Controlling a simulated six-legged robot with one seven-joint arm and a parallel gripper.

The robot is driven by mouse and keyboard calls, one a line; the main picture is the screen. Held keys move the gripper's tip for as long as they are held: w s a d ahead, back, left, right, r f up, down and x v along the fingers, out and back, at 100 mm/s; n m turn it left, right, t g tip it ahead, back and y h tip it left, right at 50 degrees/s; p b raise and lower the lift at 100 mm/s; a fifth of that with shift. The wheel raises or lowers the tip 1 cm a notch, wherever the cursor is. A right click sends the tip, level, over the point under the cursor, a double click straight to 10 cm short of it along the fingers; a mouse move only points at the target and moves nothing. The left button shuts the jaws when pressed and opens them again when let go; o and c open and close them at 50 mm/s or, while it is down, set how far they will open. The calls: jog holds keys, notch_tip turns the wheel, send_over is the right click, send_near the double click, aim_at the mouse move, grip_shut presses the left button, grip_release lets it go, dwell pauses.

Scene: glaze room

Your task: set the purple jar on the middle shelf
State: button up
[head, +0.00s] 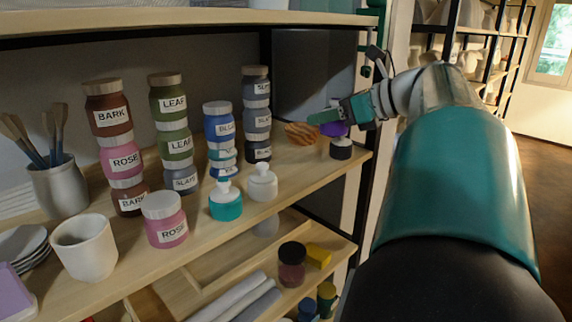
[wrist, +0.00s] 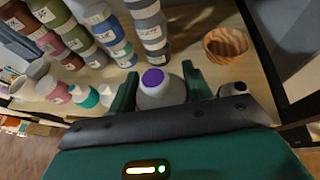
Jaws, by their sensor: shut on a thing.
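My gripper (head: 338,120) is at the right end of the board that holds the jars, seen in the head view. Its green fingers are shut on the purple jar (head: 334,129), which shows only as a small purple patch, largely hidden by the fingers. In the wrist view a pale grey body with a purple round face (wrist: 153,77) sits between the two fingers. The middle shelf (head: 290,178) is the wooden board below and around it. A dark jar with a pale top (head: 341,148) stands just under the purple one; I cannot tell if they touch.
A striped wooden bowl (head: 303,133) is left of my gripper. A dark grey jar stack (head: 257,115) and two small bottles, white (head: 262,186) and teal (head: 225,203), stand further left. A dark shelf post (head: 368,190) is close on the right. An upper shelf (head: 180,20) hangs above.

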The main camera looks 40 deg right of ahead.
send_over(288, 178)
jog(key=d, duration=0.1)
jog(key=f, duration=0.6)
jog(key=shift+s, duration=0.3)
jog(key=shift+w+a+f, duration=0.2)
jog(key=shift+a+f, duration=0.1)
jog(key=shift+f, duration=0.15)
jog(key=shift+w+a+f, duration=0.15)
jog(key=shift+f, duration=1.6)
jog(key=shift+f, duration=0.1)
jog(key=o, duration=1)
jog(key=v, duration=1.2)
